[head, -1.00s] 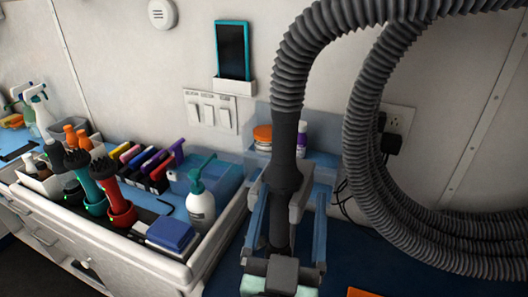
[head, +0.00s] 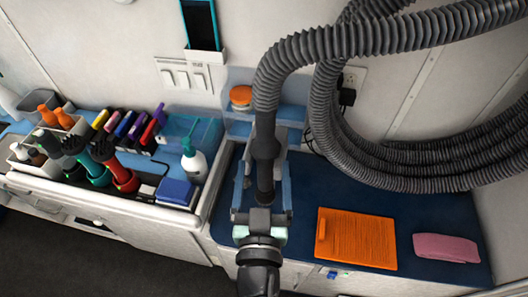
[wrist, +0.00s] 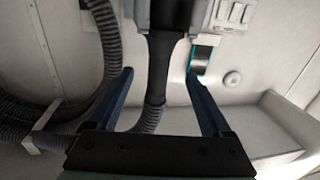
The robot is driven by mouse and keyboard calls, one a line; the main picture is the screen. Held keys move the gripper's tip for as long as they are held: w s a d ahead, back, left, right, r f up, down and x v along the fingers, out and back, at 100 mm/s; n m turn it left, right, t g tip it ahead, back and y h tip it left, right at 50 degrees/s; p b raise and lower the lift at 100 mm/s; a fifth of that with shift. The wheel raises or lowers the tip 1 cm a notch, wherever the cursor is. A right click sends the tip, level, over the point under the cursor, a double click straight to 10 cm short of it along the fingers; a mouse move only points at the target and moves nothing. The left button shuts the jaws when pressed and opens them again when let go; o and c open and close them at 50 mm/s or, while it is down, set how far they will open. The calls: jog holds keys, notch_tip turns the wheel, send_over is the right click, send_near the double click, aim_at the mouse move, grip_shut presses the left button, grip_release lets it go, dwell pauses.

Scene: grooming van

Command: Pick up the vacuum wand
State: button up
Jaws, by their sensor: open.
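The vacuum wand (head: 266,148) is a dark upright tube in the middle of the head view, joined at its top to a thick grey ribbed hose (head: 340,42). My gripper (head: 267,160) is open, with one blue finger on each side of the wand. In the wrist view the wand (wrist: 158,65) runs between the two spread fingers of my gripper (wrist: 158,74), with visible gaps on both sides. The wand's lower end is partly hidden by my gripper, and I cannot tell how it is supported.
An orange ribbed mat (head: 356,240) and a folded pink towel (head: 446,248) lie on the dark blue counter right of my gripper. A white pump bottle (head: 194,163), a blue block (head: 175,192) and clippers (head: 118,170) stand left. Coiled hose (head: 400,165) hangs right.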

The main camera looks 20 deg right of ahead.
aim_at(265, 143)
jog(key=shift+f+p+x, duration=0.1)
jog(key=shift+p+x, duration=0.75)
jog(key=shift+x, duration=1.5)
jog(key=shift+f+p+x, duration=0.15)
jog(key=shift+p+x, duration=0.65)
jog(key=shift+x, duration=1.55)
grip_shut()
jog(key=shift+r, duration=0.1)
